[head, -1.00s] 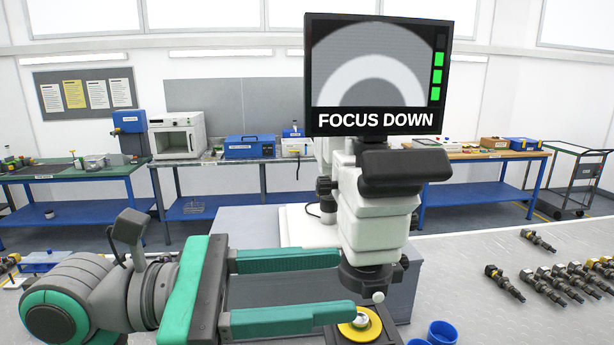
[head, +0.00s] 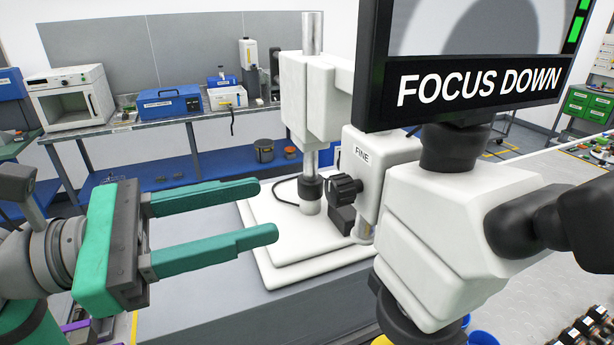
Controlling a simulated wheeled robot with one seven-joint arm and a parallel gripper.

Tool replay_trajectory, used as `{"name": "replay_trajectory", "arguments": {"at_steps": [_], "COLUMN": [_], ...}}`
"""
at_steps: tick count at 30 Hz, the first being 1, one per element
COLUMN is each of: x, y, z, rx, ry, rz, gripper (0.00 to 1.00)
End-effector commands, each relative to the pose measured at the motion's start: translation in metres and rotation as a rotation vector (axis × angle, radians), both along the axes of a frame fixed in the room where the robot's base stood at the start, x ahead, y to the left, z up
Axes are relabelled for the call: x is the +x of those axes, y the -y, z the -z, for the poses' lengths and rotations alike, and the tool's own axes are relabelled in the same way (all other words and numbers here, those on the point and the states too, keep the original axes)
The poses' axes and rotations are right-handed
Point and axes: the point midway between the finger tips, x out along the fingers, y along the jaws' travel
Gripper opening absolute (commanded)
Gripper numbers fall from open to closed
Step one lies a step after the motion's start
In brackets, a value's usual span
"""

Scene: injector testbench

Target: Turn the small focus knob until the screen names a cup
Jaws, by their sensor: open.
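The small black focus knob (head: 345,187) sits on the side of the white microscope body, under a label reading FINE (head: 362,154). The screen (head: 475,75) above the microscope (head: 440,230) reads FOCUS DOWN; its top is cut off, and part of a grey ring picture and green bars show. My gripper (head: 268,211) is open and empty, its two green fingers pointing right. The fingertips are left of the knob, apart from it. No cup is named on the screen.
A black eyepiece (head: 530,225) juts out at right. A back bench (head: 190,118) holds a white oven (head: 72,97) and a blue box (head: 169,106). Open space lies between fingertips and knob.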

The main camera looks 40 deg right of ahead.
Motion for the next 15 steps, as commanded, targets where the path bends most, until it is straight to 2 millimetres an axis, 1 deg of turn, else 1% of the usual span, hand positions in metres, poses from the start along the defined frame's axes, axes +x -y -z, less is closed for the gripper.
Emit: {"name": "replay_trajectory", "arguments": {"at_steps": [5,15], "x": [-0.005,-0.018], "y": [0.018,0.073], "z": [0.000,0.000], "rx": [0.001,0.000], "ry": [0.001,0.001], "rz": [0.000,-0.004], "gripper": [0.46,0.46]}}
